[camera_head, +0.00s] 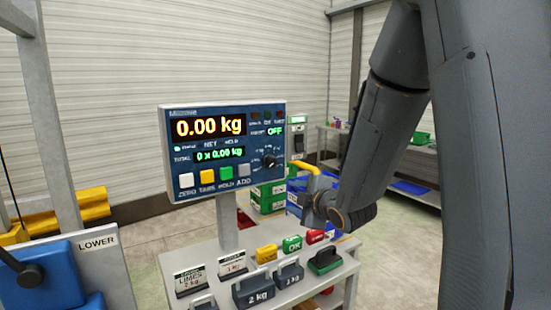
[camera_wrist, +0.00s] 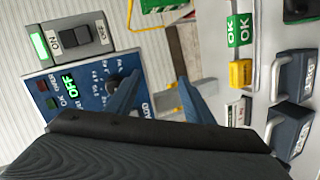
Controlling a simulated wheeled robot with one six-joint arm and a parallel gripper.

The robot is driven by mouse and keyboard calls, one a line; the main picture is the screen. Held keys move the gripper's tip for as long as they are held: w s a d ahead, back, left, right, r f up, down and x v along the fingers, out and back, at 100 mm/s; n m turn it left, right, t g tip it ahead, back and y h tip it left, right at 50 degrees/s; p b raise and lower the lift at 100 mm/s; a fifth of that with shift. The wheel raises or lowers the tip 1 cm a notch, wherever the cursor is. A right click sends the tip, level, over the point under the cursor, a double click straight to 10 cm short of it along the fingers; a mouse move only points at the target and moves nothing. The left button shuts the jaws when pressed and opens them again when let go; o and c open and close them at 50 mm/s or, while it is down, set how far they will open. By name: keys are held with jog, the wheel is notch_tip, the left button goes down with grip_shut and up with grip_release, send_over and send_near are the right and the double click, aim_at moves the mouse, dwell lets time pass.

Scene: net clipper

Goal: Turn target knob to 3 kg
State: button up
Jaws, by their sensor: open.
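The target knob (camera_head: 269,161) is a small black dial at the lower right of the blue scale panel (camera_head: 215,112). The green readout above it says OFF, and the main display reads 0.00 kg. In the wrist view the knob (camera_wrist: 113,84) shows beside the left finger, partly hidden by it. My gripper (camera_head: 310,203) is to the right of the panel and lower than the knob in the head view. In the wrist view its two blue fingers (camera_wrist: 160,78) are apart with nothing held between them. The knob's scale marks are too small to read.
Zero, tare, hold and add buttons (camera_head: 207,176) line the panel's lower edge. A switch box (camera_wrist: 75,40) is mounted beside the panel. Below, a shelf holds several weights (camera_head: 253,288) and coloured blocks (camera_head: 292,244). A blue lever unit (camera_head: 50,275) stands at left.

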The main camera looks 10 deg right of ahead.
aim_at(274, 163)
notch_tip(274, 163, up, 7)
jog(key=w+a+n+t+y+p, duration=0.1)
jog(key=n+t+y, duration=0.2)
jog(key=n, duration=0.2)
jog(key=shift+p+x, duration=1.5)
jog(key=shift+x, duration=2.55)
jog(key=shift+s+a+r, duration=0.1)
jog(key=c, duration=1)
